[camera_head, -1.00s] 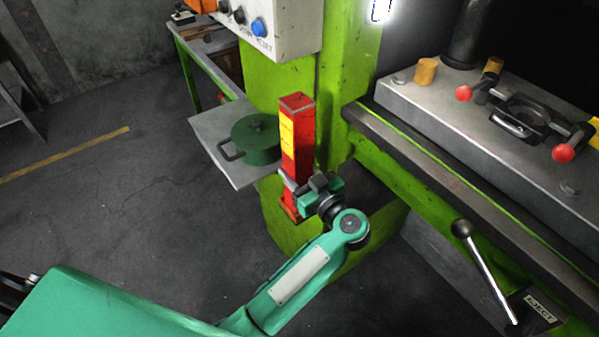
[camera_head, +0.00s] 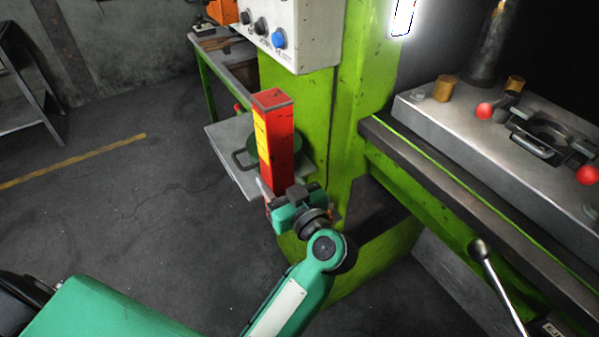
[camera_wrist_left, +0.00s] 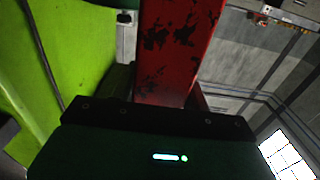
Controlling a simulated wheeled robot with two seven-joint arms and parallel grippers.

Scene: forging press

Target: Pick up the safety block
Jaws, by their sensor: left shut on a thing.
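The safety block is a tall red post (camera_head: 277,145) with a yellow label and a dark-rimmed top. It stands nearly upright in front of the green press column. My left gripper (camera_head: 280,194) is shut on its lower part, and the block's bottom is mostly hidden behind the gripper. In the left wrist view the worn red face of the block (camera_wrist_left: 178,50) rises from the dark gripper body (camera_wrist_left: 160,115); the fingertips are hidden there. My right gripper is not in view.
A grey shelf (camera_head: 225,160) with a dark green pot (camera_head: 313,150) is behind the block. The green press column (camera_head: 355,110) and press bed edge (camera_head: 450,190) are to the right. A ball-ended lever (camera_head: 490,270) is at lower right. Open floor lies left.

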